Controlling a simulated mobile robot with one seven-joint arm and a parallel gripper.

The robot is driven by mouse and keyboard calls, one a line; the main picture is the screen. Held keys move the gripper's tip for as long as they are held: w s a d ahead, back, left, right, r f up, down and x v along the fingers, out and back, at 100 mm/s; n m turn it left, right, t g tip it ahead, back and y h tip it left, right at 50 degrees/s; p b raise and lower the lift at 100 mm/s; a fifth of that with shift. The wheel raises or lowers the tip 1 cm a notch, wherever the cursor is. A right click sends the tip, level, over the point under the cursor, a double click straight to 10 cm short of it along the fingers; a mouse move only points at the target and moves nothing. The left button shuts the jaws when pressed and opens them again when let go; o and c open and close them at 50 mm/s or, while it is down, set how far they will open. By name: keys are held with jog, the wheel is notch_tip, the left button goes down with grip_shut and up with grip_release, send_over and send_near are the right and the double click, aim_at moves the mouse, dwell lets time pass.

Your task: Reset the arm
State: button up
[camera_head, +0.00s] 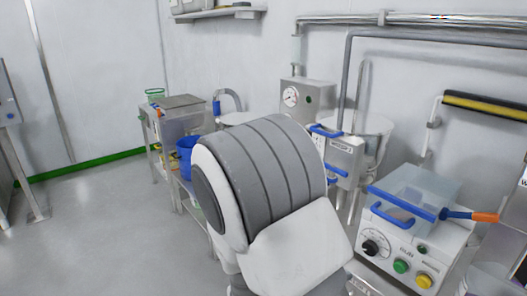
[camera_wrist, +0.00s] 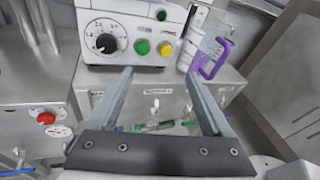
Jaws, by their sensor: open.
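My gripper (camera_wrist: 160,92) shows in the wrist view with its two long grey fingers spread wide apart and nothing between them. Beyond the fingers stands the front of a steel cabinet with small labels, and above it a white control box (camera_wrist: 127,35) with a black dial, a green button and a yellow button. In the head view, my grey and white arm fills the middle and hides what is behind it. My gripper is not visible in the head view.
The control box (camera_head: 408,242) stands at the right in the head view, under a clear blue-handled cover (camera_head: 415,190). A purple-handled clear jug (camera_wrist: 212,52) stands right of the box. A blue bucket (camera_head: 186,156) is left of my arm. Open floor (camera_head: 100,230) lies at the left.

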jog(key=s+d+r+m+g+y+p, duration=0.1)
jog(key=s+r+m+g+y+p, duration=0.3)
jog(key=s+r+m+g+y, duration=0.7)
jog(key=a+r+m+t+y+p, duration=0.4)
jog(key=a+r+m+t, duration=0.1)
jog(key=r+m+t, duration=0.6)
jog(key=shift+w+a+r+m, duration=0.4)
jog(key=shift+r+m, duration=0.3)
jog(key=shift+m, duration=0.1)
